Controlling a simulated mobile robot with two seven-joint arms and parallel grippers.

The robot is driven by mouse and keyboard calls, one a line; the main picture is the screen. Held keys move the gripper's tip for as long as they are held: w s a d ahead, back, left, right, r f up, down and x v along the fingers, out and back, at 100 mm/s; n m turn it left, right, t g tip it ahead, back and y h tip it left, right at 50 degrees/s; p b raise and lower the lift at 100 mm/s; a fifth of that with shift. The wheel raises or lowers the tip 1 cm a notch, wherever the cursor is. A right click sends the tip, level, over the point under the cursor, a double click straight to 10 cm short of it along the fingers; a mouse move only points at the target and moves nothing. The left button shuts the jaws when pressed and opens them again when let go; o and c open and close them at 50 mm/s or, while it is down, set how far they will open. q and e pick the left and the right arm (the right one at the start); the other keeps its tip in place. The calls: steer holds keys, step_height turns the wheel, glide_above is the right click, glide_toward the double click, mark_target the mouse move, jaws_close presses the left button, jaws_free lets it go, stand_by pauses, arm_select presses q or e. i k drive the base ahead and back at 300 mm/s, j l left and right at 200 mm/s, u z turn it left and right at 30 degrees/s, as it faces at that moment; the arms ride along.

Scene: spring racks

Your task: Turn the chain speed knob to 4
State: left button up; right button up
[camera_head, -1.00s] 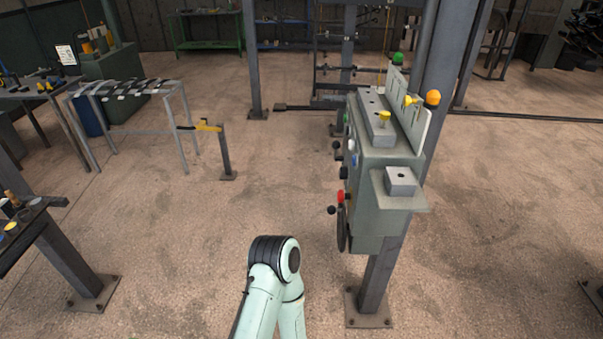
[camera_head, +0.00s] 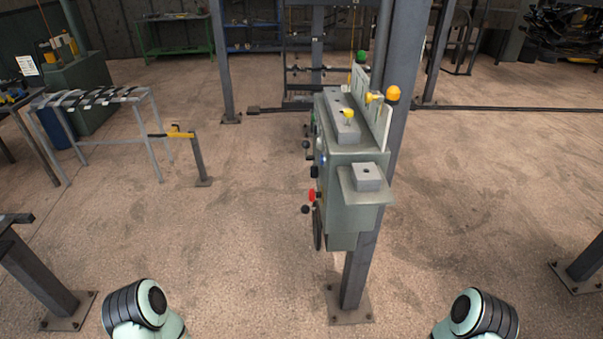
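A grey-green control box (camera_head: 350,212) stands on a dark post in the middle of the head view, seen edge-on. Its control face points left and shows only at a steep angle. Along that face are a red knob (camera_head: 312,194), black knobs (camera_head: 306,209) and a small blue button (camera_head: 323,158). I cannot tell which one is the chain speed knob, and no scale or numbers can be read. Parts of my two arms show at the bottom left and bottom right, well apart from the box. Neither gripper is in view.
A steel column (camera_head: 400,95) rises right behind the box. A short post with a yellow handle (camera_head: 181,133) stands to the left, next to a grey rack (camera_head: 92,98). A dark post (camera_head: 40,270) stands at the lower left. The floor left of the box is clear.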

mark_target(314, 168)
steer(key=z, duration=1.65)
steer(key=i+l, duration=0.2)
steer(key=i, duration=0.35)
steer(key=i+l, duration=0.15)
steer(key=i, duration=0.35)
steer(key=i+u, duration=0.2)
steer(key=i, duration=0.6)
steer(key=i+u, duration=0.2)
steer(key=i, duration=0.6)
steer(key=i+u, duration=0.25)
steer(key=i, duration=0.25)
steer(key=i+l+u, duration=0.1)
steer(key=i+u, duration=0.2)
steer(key=i, duration=0.15)
steer(key=i+l+u, duration=0.25)
steer(key=i, duration=0.2)
steer(key=i+j+u, duration=0.15)
steer(key=i+u, duration=1.75)
steer(key=u, duration=0.2)
steer(key=i+l+u, duration=0.2)
steer(key=i+u, duration=0.25)
steer(key=i+j+u, duration=0.35)
steer(key=i+u, duration=0.7)
steer(key=i, duration=0.1)
